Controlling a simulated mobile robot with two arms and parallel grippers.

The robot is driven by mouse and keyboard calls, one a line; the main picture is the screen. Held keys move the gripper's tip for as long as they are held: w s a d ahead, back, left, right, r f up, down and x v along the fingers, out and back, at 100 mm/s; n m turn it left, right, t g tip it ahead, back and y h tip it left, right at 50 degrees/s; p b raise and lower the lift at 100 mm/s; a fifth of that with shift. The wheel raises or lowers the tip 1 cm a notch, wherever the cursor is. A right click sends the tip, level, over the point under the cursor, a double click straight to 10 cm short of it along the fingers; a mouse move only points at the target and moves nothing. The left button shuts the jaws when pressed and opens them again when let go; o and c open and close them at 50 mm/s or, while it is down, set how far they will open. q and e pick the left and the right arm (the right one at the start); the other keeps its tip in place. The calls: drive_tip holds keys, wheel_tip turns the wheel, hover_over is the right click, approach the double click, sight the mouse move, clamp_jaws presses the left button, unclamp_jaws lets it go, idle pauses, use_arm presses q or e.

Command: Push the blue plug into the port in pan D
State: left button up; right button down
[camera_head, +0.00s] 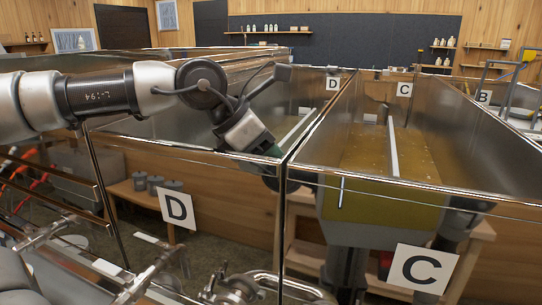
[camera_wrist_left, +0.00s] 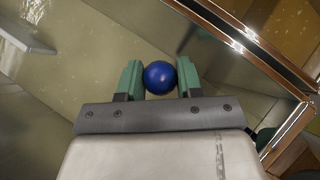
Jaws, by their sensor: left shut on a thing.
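The blue plug (camera_wrist_left: 159,77) shows as a round blue ball in the left wrist view. My left gripper (camera_wrist_left: 160,80) is shut on it, with one green finger on each side. In the head view my left gripper (camera_head: 268,148) reaches down inside pan D (camera_head: 215,166), close to its front right corner and the wall shared with pan C. The plug is hidden there by the pan's front wall and the gripper. I cannot make out the port in either view.
Pan C (camera_head: 470,190) stands right of pan D, with amber liquid and a pale divider (camera_head: 392,150). In the wrist view, a metal rim (camera_wrist_left: 245,38) runs close to the right of the gripper, and a grey bar (camera_wrist_left: 25,38) lies at upper left.

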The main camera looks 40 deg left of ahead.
use_arm(q)
drive_tip(key=o, duration=1.1)
drive_tip(key=shift+f, duration=0.1)
drive_tip(key=shift+a, duration=0.1)
drive_tip(key=shift+s+a+r, duration=0.1)
drive_tip(key=shift+s+r, duration=0.1)
drive_tip(key=shift+r, duration=0.15)
drive_tip(key=b+v, duration=0.3)
drive_tip(key=v, duration=0.7)
